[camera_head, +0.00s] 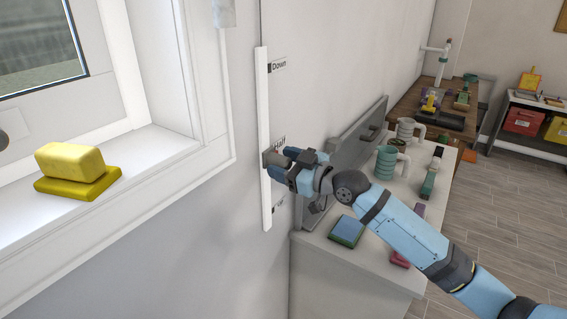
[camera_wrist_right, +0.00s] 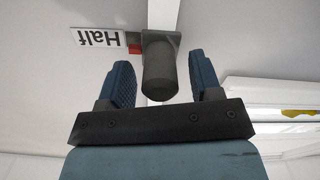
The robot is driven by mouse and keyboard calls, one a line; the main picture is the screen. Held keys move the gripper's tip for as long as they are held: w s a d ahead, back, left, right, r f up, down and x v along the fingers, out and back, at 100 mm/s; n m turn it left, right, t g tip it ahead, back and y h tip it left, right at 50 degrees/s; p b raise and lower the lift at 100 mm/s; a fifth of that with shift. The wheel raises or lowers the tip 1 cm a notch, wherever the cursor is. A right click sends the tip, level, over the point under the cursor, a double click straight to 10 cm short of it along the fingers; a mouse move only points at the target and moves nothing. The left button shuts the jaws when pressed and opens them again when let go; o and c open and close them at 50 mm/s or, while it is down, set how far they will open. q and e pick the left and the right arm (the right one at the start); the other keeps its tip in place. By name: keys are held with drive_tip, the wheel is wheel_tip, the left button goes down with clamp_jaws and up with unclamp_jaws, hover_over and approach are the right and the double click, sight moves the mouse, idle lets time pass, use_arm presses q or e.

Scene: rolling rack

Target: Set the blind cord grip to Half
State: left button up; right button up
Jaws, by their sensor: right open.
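The cord grip is a dark grey cylinder on a square plate (camera_wrist_right: 157,70), standing out from the wall in the right wrist view. Its plate is level with a red mark (camera_wrist_right: 134,40) at the end of the "Half" label (camera_wrist_right: 95,38), which appears upside down. My right gripper (camera_wrist_right: 162,78) is open, one finger on each side of the cylinder, with gaps visible. In the head view the right gripper (camera_head: 278,164) covers most of the grip on the white vertical track (camera_head: 263,95). The "Down" label (camera_head: 277,66) is near the top; a lower label is partly hidden. My left gripper is out of view.
Below my right arm is a counter (camera_head: 335,262) with a blue-green sponge (camera_head: 346,231), a green mug (camera_head: 386,163) and other items. The floor (camera_head: 510,200) at the right is clear.

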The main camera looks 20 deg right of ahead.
drive_tip(key=b+v, duration=0.2)
drive_tip(key=v, duration=1.1)
drive_tip(key=shift+s+d+b, duration=0.2)
drive_tip(key=shift+s+b, duration=0.05)
drive_tip(key=shift+b, duration=0.1)
drive_tip(key=shift+f, duration=0.1)
drive_tip(key=s+a+f+m+h+p, duration=0.2)
drive_tip(key=s+f, duration=0.1)
drive_tip(key=f, duration=0.6)
drive_tip(key=s+a+f+m+h+p, duration=0.2)
drive_tip(key=s+f, duration=0.2)
drive_tip(key=f, duration=0.6)
drive_tip(key=s+a+f+m+g+h+p, duration=0.1)
drive_tip(key=s+a+f+h, duration=0.1)
drive_tip(key=s+f, duration=0.5)
drive_tip(key=s+a+f+m+g+h+p, duration=0.1)
drive_tip(key=s+a+f+m+g, duration=0.1)
drive_tip(key=s+f, duration=0.5)
drive_tip(key=shift+s+a+f+m+h+p, duration=0.3)
drive_tip(key=shift+s+a+h+p, duration=0.1)
drive_tip(key=shift+s, duration=0.6)
